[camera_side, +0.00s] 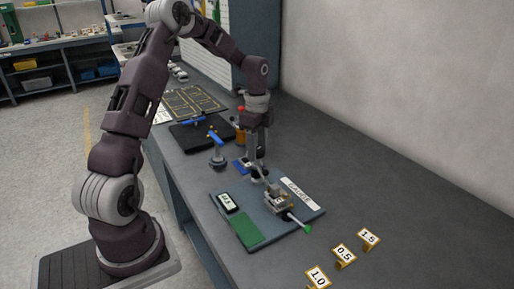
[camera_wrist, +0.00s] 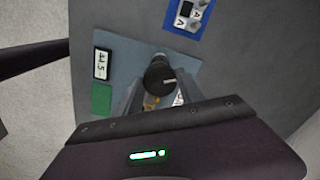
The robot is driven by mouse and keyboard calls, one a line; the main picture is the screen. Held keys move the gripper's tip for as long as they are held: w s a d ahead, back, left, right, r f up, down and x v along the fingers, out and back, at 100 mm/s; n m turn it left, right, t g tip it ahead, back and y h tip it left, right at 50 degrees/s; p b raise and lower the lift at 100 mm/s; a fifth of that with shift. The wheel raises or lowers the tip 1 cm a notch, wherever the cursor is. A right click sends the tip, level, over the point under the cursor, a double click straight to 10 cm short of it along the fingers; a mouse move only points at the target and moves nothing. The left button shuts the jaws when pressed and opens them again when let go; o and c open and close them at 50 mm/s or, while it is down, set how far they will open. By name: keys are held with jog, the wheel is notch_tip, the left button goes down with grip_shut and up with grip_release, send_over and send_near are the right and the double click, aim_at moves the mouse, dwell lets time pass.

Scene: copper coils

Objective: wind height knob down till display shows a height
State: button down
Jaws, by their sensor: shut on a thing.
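The round black knob (camera_wrist: 160,76) with a white line on its top sits between the fingers of my gripper in the wrist view. My gripper (camera_side: 258,178) points down at the far edge of the blue-grey plate (camera_side: 265,232) and is shut on the knob. In the side view the fingers mostly hide the knob. The small display (camera_side: 229,203) with a white face lies at the plate's left; it also shows in the wrist view (camera_wrist: 102,64). Its dark digits are too small to read surely. A grey metal device (camera_side: 279,200) with a green-tipped lever stands beside my gripper.
A green pad (camera_side: 245,231) and a white label strip (camera_side: 300,191) lie on the plate. A blue-topped stand (camera_side: 217,150) is behind. The right bench is clear.

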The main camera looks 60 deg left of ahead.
jog(key=c, duration=0.8)
grip_release()
jog(key=shift+o, duration=0.2)
jog(key=shift+r, duration=3.5)
jog(key=s+d+r+n+t+y, duration=0.1)
jog(key=s+d+r+n, duration=0.2)
jog(key=s+d+r, duration=0.3)
jog(key=s+d+r+n+t+y, duration=0.1)
jog(key=s+d+r+n, duration=0.15)
jog(key=d+r, duration=0.4)
jog(key=s+d+f+n+t+h, duration=0.1)
jog(key=s+d+n, duration=0.2)
jog(key=s+d, duration=0.2)
jog(key=s+d+f+n+t+h, duration=0.1)
jog(key=s+d+n+t, duration=0.1)
jog(key=s, duration=0.9)
jog(key=d+n, duration=0.1)
jog(key=d, duration=0.1)
jog(key=shift+d+n+t, duration=0.3)
jog(key=shift+d+n, duration=0.05)
